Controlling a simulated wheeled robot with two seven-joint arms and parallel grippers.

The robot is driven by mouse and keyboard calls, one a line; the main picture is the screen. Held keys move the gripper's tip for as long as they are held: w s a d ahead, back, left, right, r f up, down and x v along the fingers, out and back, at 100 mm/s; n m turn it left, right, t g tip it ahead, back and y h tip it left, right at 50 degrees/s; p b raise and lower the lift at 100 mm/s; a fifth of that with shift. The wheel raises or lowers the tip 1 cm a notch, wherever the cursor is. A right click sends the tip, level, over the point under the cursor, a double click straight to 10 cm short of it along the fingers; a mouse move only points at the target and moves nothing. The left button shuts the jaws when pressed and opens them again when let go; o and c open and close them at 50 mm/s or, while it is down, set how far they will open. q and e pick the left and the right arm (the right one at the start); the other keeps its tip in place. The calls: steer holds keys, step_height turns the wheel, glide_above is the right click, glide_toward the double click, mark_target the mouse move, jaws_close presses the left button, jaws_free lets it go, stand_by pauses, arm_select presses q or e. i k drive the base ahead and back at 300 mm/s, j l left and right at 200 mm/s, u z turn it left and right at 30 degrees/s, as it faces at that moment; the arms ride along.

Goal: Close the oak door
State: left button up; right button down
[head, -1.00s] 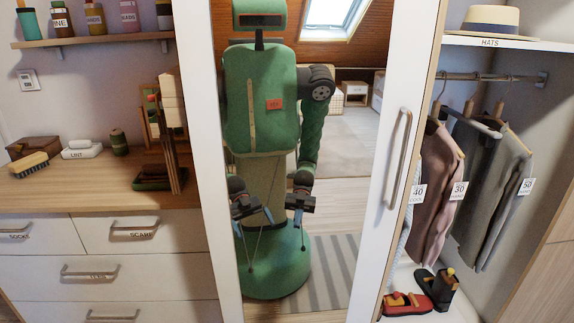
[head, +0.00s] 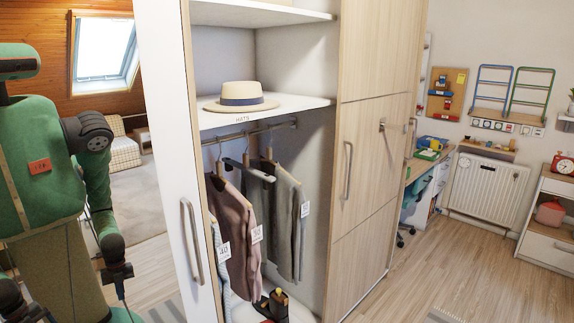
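The oak door (head: 370,65) is a tall pale wood panel on the right part of the wardrobe in the head view. It has horizontal seams and a vertical bar handle (head: 348,170) near its left edge. To its left the wardrobe is open, with shelves and hanging clothes showing. Neither of my grippers is directly in view. My reflection shows in the mirror at the left, with one forearm and gripper low in it, too small to tell open from shut. Nothing of mine touches the oak door.
A white-framed mirror door with a bar handle (head: 192,243) stands left of the opening. A straw hat (head: 240,97) sits on the shelf above hanging clothes (head: 238,225). Shoes (head: 272,305) lie on the wardrobe floor. Clear wood floor (head: 470,265) lies at right, before a radiator (head: 487,190).

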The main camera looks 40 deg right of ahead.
mark_target(379, 42)
steer(key=z, duration=1.9)
steer(key=i+l+z, duration=0.1)
steer(key=i, duration=0.35)
steer(key=i+l+z, duration=0.15)
steer(key=i+l, duration=0.15)
steer(key=i, duration=0.1)
